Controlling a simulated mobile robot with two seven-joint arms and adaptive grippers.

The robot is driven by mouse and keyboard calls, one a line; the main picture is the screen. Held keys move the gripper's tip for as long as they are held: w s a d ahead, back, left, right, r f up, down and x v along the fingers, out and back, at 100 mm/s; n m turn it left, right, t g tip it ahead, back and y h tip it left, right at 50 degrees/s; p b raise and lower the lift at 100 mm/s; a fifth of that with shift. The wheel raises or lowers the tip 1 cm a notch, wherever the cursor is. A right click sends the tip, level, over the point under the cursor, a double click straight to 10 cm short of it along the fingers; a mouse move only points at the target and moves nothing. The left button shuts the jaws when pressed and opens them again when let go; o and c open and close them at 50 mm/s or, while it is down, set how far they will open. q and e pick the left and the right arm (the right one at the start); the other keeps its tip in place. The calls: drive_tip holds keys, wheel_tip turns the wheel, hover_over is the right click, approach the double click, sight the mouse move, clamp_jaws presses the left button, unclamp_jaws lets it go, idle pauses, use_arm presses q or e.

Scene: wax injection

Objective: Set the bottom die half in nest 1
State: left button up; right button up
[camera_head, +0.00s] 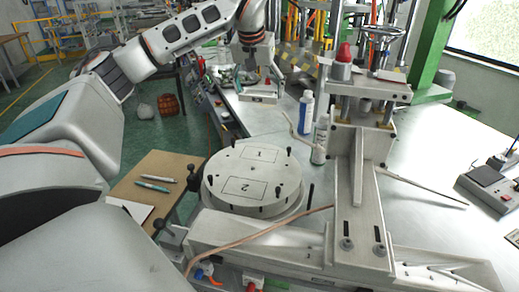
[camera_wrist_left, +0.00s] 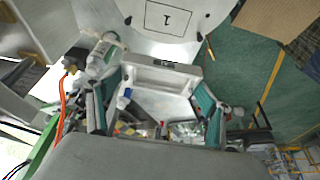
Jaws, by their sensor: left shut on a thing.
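My left gripper (camera_head: 254,78) is at the back of the bench, at the far side of the round turntable. It is shut on a pale grey block, the bottom die half (camera_head: 259,97). In the left wrist view the block (camera_wrist_left: 163,74), with a slot-like recess in its near face, sits between the teal-lined fingers (camera_wrist_left: 160,108). Nest 1 is the outlined rectangle marked 1 on the turntable (camera_head: 259,154); it looks empty. It also shows at the top of the left wrist view (camera_wrist_left: 170,18). The block is apart from the nest. My right gripper is out of view.
Nest 2 (camera_head: 245,186) looks empty on the near side of the turntable (camera_head: 215,170). Dark pegs stand around its rim. A side table (camera_head: 150,170) with pens is at left.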

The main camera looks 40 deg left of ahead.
use_arm(q)
wheel_tip(320, 180, down, 20)
drive_tip(key=shift+r, duration=0.15)
idle(0.4)
drive_tip(key=o, duration=1.3)
drive_tip(key=shift+o, duration=0.2)
drive_tip(key=shift+s+r, duration=0.1)
drive_tip(key=shift+r, duration=0.15)
drive_tip(key=v, duration=1.1)
drive_tip(key=shift+d+r, duration=0.15)
drive_tip(key=shift+r, duration=0.05)
